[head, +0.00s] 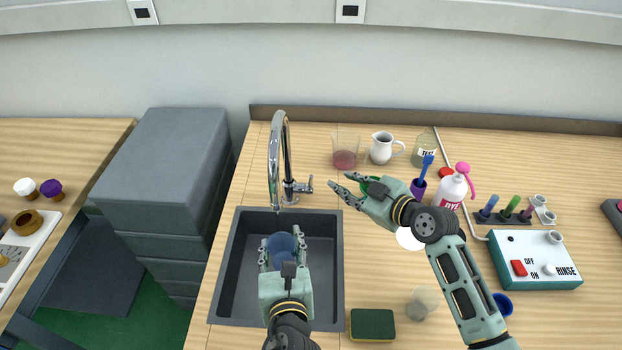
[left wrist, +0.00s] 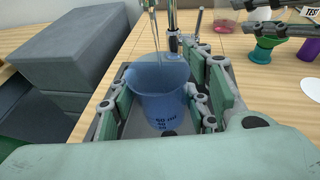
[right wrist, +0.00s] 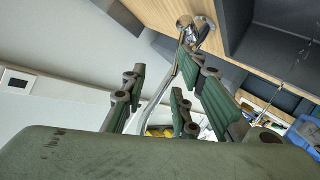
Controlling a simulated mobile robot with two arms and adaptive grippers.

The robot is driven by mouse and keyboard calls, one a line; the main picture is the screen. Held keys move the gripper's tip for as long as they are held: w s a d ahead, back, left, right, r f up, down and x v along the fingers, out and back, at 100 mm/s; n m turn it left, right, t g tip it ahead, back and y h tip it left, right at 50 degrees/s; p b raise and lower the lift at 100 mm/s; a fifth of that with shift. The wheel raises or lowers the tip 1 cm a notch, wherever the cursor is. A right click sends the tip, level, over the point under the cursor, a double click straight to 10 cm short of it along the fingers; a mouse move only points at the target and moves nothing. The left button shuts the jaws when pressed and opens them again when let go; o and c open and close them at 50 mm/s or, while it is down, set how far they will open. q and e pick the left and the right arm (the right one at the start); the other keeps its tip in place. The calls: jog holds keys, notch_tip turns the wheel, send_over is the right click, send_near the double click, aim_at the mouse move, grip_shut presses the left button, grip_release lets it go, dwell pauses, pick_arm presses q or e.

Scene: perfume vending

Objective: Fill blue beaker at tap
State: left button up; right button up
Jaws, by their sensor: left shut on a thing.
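The blue beaker (head: 283,246) is held upright in my left gripper (head: 281,240), over the sink (head: 227,290). In the left wrist view the beaker (left wrist: 158,92) shows its volume marks between the fingers, with its open mouth under the tap spout. Thin vertical lines show at the spout; I cannot tell whether water runs. The chrome tap (head: 277,150) stands behind the sink, its lever (head: 305,187) on the right side. My right gripper (head: 341,183) is open and empty, a little to the right of the lever. The right wrist view shows its spread fingers below the tap (right wrist: 193,30).
Right of the tap stand a glass with pink liquid (head: 345,152), a white jug (head: 383,148) and a dye bottle (head: 452,190). A sponge (head: 372,324) and a rinse box (head: 535,260) lie nearer. Grey drawers (head: 165,160) stand left of the sink.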

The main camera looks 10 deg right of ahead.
aim_at(311, 183)
jog(key=shift+m+g+y, duration=0.3)
jog(key=shift+g+y, duration=0.2)
jog(key=shift+y, duration=0.1)
jog(key=x, duration=0.4)
jog(key=s+a+x, duration=0.1)
jog(key=x, duration=0.2)
jog(key=a+x, duration=0.1)
jog(key=x, duration=0.3)
jog(key=shift+a+f, duration=0.1)
jog(key=shift+f, duration=0.05)
jog(key=shift+c, duration=0.4)
grip_shut()
